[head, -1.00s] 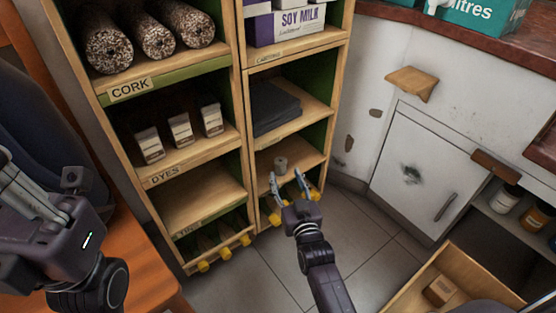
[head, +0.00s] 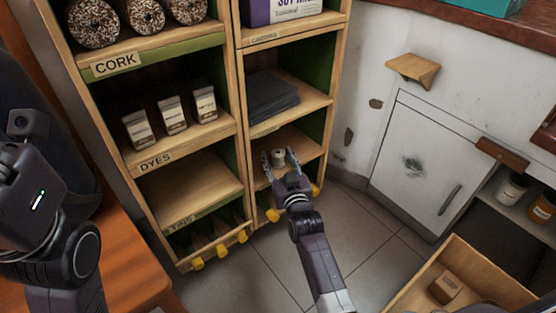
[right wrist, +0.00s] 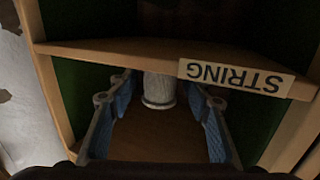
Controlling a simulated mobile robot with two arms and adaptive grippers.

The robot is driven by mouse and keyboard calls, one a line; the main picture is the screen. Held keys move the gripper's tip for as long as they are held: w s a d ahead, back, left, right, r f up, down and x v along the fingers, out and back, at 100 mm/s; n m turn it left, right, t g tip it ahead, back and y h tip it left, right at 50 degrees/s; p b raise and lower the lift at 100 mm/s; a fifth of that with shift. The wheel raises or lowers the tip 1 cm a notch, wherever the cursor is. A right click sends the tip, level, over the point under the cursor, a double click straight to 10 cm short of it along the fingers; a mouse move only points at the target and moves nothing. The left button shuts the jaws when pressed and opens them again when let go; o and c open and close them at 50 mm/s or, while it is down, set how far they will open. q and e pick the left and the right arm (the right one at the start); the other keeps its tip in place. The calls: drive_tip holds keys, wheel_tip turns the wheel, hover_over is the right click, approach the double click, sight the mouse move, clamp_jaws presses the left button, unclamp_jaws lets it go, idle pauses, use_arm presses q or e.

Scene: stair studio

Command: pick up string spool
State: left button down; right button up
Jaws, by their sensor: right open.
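A small grey string spool (head: 278,157) stands on a lower shelf of the right column of the wooden rack. The spool (right wrist: 158,90) also shows in the right wrist view, upright in the picture, with one end hidden behind the shelf edge. My right gripper (head: 279,161) is open at the front of that compartment. Its blue-padded fingers (right wrist: 158,98) lie on either side of the spool, with a gap on each side. My left arm shows at the left edge of the head view, but its fingers do not.
The shelf edge (right wrist: 120,50) with an inverted STRING label (right wrist: 236,76) runs close to the fingers. Dark folded cloth (head: 272,97) lies in the compartment above. An open drawer (head: 425,290) stands at the lower right. Bare tiled floor (head: 350,235) lies between.

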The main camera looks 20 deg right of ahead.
drive_tip(key=shift+c, duration=0.4)
drive_tip(key=c, duration=1.1)
drive_tip(key=shift+r, duration=0.1)
drive_tip(key=shift+c, duration=0.2)
